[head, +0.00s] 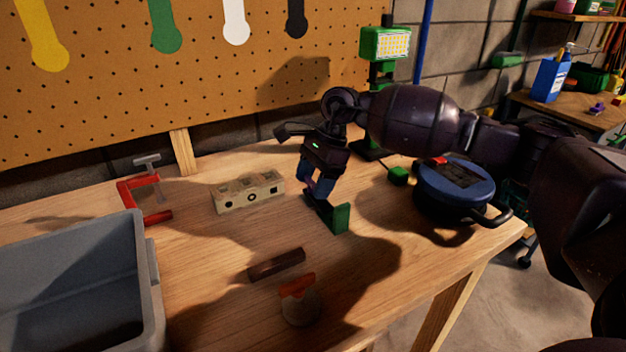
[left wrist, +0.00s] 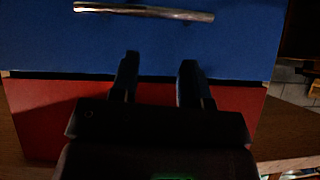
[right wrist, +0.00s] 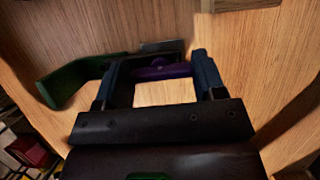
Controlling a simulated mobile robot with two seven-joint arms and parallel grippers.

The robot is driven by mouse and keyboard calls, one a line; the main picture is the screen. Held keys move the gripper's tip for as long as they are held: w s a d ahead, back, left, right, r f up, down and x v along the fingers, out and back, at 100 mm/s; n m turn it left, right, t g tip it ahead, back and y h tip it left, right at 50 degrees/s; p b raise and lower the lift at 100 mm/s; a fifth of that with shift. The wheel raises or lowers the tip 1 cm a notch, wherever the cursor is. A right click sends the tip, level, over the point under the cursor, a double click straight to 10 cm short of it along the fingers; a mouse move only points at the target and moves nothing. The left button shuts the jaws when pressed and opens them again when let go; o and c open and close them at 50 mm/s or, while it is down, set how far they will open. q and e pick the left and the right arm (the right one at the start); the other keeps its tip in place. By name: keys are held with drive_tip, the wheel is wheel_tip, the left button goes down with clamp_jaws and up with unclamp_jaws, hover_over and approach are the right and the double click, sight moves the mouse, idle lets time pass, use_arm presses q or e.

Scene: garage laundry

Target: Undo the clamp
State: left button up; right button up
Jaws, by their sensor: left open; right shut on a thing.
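A red clamp (head: 128,198) with a grey screw and T-shaped handle is on the workbench at the left in the head view, beside a grey bin. My right gripper (head: 316,190) is well to its right, low over the bench. It is shut on a green piece (head: 336,214) with a purple part. In the right wrist view the purple part (right wrist: 163,72) lies between the fingers, and the green part (right wrist: 75,80) sticks out left. I cannot tell exactly what this piece is. My left gripper (left wrist: 158,75) is open and empty in front of a blue and red cabinet, outside the head view.
The grey bin (head: 150,290) fills the front left. A pale block with holes (head: 248,194), a dark brown bar (head: 276,265) and an orange-topped jar (head: 300,305) stand on the bench. A blue round device (head: 452,195) and a green work lamp (head: 386,44) are near my right arm.

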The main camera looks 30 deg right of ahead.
drive_tip(key=shift+s+f, duration=0.15)
drive_tip(key=shift+f, duration=0.2)
drive_tip(key=o, duration=0.9)
drive_tip(key=shift+r, duration=0.3)
drive_tip(key=shift+d+r, duration=0.15)
drive_tip(key=shift+r, duration=0.05)
drive_tip(key=p+v, duration=0.1)
drive_tip(key=v, duration=0.9)
drive_tip(key=shift+d, duration=0.1)
drive_tip(key=shift+r, duration=0.1)
drive_tip(key=shift+c, duration=0.3)
